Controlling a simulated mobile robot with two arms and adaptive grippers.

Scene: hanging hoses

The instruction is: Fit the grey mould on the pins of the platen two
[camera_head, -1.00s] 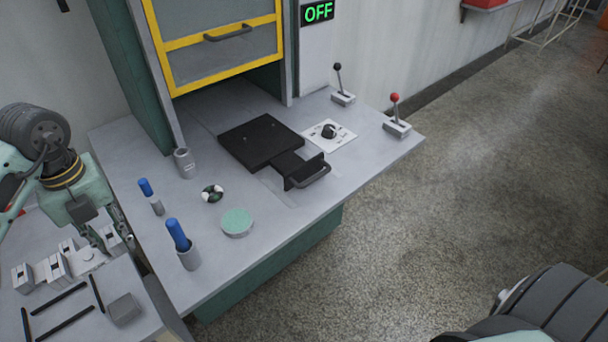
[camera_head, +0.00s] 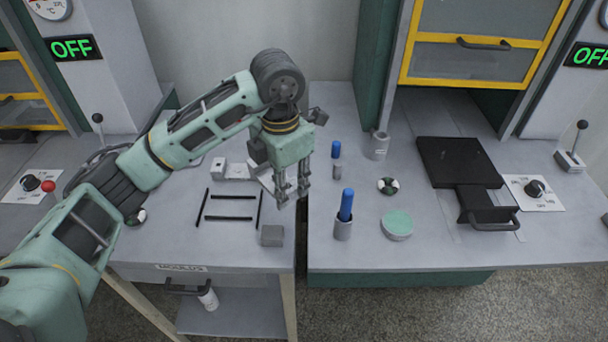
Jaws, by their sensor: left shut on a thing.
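My left gripper (camera_head: 291,193) points down over the moulds table, near its right edge. It is shut on a light grey piece, apparently a mould, mostly hidden by the fingers. Light grey moulds (camera_head: 238,171) stand at the back of that table, left of the gripper. A plain grey block (camera_head: 271,236) lies near the table's front right corner, below the gripper. A black platen (camera_head: 455,160) with a handle at its front lies on the right bench; its pins are too small to make out now. I cannot read which platen is number two. My right gripper is out of view.
Black bars (camera_head: 230,218) lie on the moulds table (camera_head: 170,240). On the right bench stand blue-handled tools in holders (camera_head: 343,228), a grey cup (camera_head: 379,146), a black-and-white ring (camera_head: 387,185) and a green-topped disc (camera_head: 397,224). A narrow gap separates table and bench.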

